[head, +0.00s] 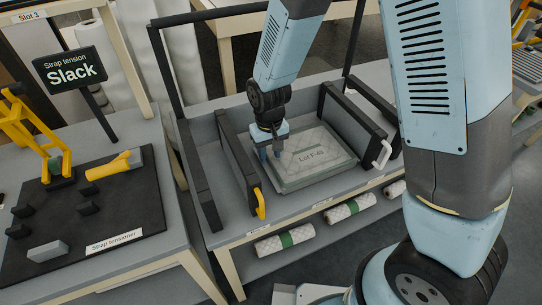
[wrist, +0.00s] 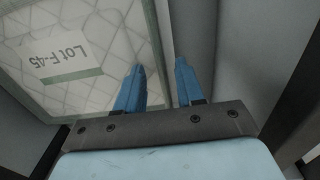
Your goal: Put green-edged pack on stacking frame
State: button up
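A flat, pale quilted pack with greenish edges (head: 330,158) lies on the grey bench between two dark upright plates. Its white label reads "Lot F-45". The pack (wrist: 100,92) also fills the left of the wrist view. My gripper (head: 270,152) points down at the pack's left edge, near the left plate. In the wrist view my two blue fingers (wrist: 161,64) are apart, one over the pack's edge area and one beyond it. I cannot tell whether they touch the pack. I cannot tell which part is the stacking frame.
The left dark plate (head: 238,160) has a yellow handle and the right one (head: 352,125) a white handle. Tall dark posts stand behind. Green-banded rolls (head: 284,240) lie on the shelf below. A "Strap tension Slack" sign (head: 72,70) stands on the left bench.

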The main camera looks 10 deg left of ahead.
jog(key=w+d+r+m+t, duration=0.1)
jog(key=d+r, duration=0.3)
jog(key=r, duration=0.5)
jog(key=w+d+r, duration=0.1)
jog(key=d+r, duration=0.2)
jog(key=r, duration=0.5)
jog(key=s+d+r+m+t, duration=0.1)
jog(key=s+d+r, duration=0.3)
jog(key=d, duration=0.4)
jog(key=s+d+r+m+t, duration=0.2)
jog(key=s+d+r, duration=0.2)
jog(key=d+r, duration=0.3)
jog(key=s+d+r+m+t, duration=0.1)
jog(key=s+d+r, duration=0.3)
jog(key=d, duration=0.5)
jog(key=shift+s+r+m+t, duration=0.3)
jog(key=shift+s+r+m, duration=0.1)
jog(key=shift+r+m, duration=0.3)
